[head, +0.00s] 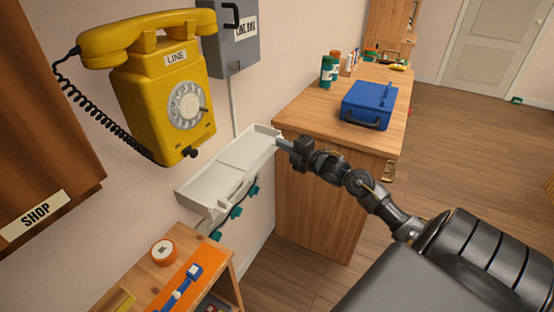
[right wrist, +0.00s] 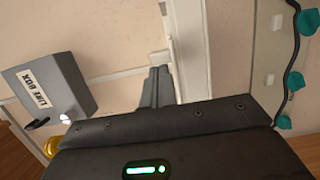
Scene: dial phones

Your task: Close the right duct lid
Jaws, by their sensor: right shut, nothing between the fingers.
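A pale grey duct (head: 212,187) runs along the wall below the yellow phone, with broad flat lid panels. The right-hand lid section (head: 250,150) looks tilted out from the wall; its exact angle is hard to tell. My right gripper (head: 284,146) is shut and empty at the right end of the duct, very close to it; I cannot tell if it touches. In the right wrist view the shut fingers (right wrist: 154,90) are beside a pale duct edge (right wrist: 190,45). My left gripper is not in view.
Teal clips (head: 236,211) and a dark cable (right wrist: 297,50) are along the duct's underside. A wooden cabinet (head: 310,200) with a blue toolbox (head: 368,104) stands right of the duct. The yellow phone (head: 160,95) and grey line box (head: 232,45) are above. A small shelf (head: 225,258) is below.

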